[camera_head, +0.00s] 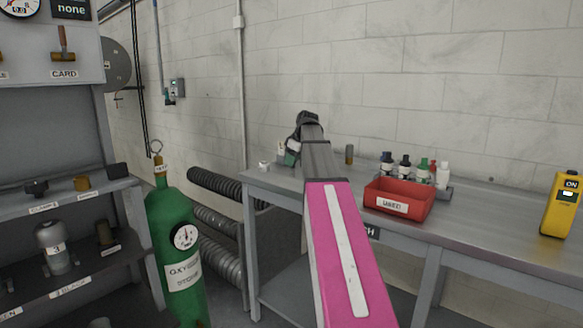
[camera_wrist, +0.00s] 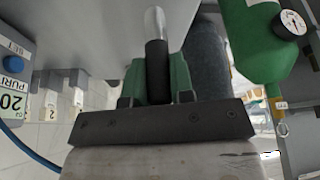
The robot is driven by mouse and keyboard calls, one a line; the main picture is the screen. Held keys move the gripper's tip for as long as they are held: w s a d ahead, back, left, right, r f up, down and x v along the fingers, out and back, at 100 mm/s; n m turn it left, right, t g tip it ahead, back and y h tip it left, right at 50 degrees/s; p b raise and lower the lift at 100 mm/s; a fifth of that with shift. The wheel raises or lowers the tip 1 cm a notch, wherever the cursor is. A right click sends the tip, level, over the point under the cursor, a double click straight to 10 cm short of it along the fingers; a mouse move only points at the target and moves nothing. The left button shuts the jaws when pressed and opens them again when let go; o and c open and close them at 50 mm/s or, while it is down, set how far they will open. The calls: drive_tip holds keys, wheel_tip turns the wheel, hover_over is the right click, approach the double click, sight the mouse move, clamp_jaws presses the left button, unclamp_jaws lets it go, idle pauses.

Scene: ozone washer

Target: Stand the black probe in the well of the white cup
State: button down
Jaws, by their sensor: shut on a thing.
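My gripper (camera_wrist: 157,80) is shut on the black probe (camera_wrist: 156,62), which sits between its two green fingers in the wrist view. The probe has a black body and a pale, clear-looking tip (camera_wrist: 154,20) beyond the fingers. In the head view my gripper (camera_head: 292,154) is at the left back of the grey bench, and the probe cannot be made out there. A small white object (camera_head: 264,166), possibly the white cup, stands on the bench's left end, just left of my gripper. Its well cannot be seen. No cup shows clearly in the wrist view.
A red bin (camera_head: 400,198) and several small bottles (camera_head: 405,168) stand on the bench (camera_head: 480,207), right of my arm. A small brownish cylinder (camera_head: 349,154) stands behind. A yellow device (camera_head: 560,205) is far right. A green oxygen cylinder (camera_head: 172,225) stands left of the bench.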

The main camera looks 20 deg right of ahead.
drive_tip(key=s+a+r, duration=0.4)
drive_tip(key=a+r, duration=0.3)
drive_tip(key=a, duration=0.3)
drive_tip(key=w+a+r, duration=0.1)
drive_tip(key=w+a, duration=0.3)
drive_tip(key=w, duration=0.5)
drive_tip(key=w+a+r, duration=0.1)
drive_tip(key=w+a, duration=0.3)
drive_tip(key=w, duration=0.5)
hover_over(264, 167)
drive_tip(key=w, duration=0.3)
wheel_tip(264, 167, down, 7)
drive_tip(key=shift+s+d+f, duration=0.1)
drive_tip(key=shift+s+f, duration=0.05)
drive_tip(key=shift+f, duration=0.85)
drive_tip(key=shift+s+d+f, duration=0.1)
drive_tip(key=shift+f, duration=0.9)
drive_tip(key=shift+f, duration=0.15)
drive_tip(key=c, duration=1)
unclamp_jaws()
